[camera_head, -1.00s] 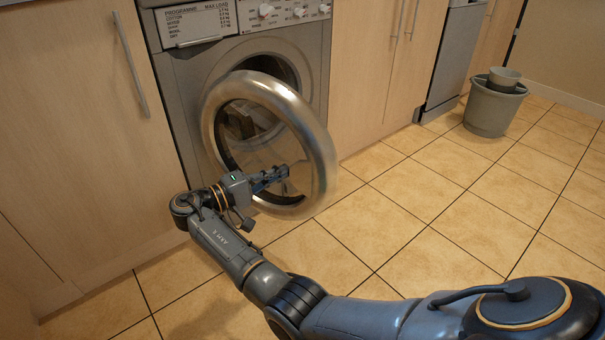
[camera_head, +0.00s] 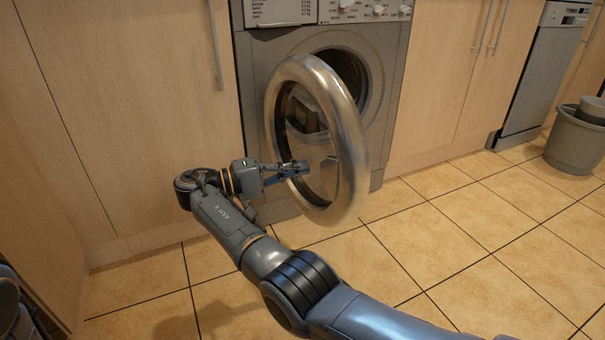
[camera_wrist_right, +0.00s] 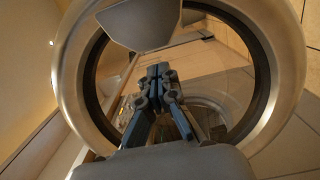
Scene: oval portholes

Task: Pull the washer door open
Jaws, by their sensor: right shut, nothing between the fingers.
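The washer (camera_head: 257,75) is grey and stands in the row of cabinets. Its round door (camera_head: 354,130), a shiny metal ring with a glass middle, stands swung out from the front. Part of the dark drum opening (camera_head: 350,68) shows behind it. My right gripper (camera_head: 303,168) is at the left of the door in the head view, its fingers shut and empty, with the tips over the glass area inside the ring. In the right wrist view the closed fingers (camera_wrist_right: 158,72) point into the ring (camera_wrist_right: 288,80); I cannot tell whether they touch the glass. My left gripper is not seen.
Wooden cabinet doors (camera_head: 130,100) stand left of the washer, with more to its right. A grey dishwasher-like appliance (camera_head: 540,75) and a grey bucket (camera_head: 575,140) are at the right. The tiled floor (camera_head: 450,240) in front is clear.

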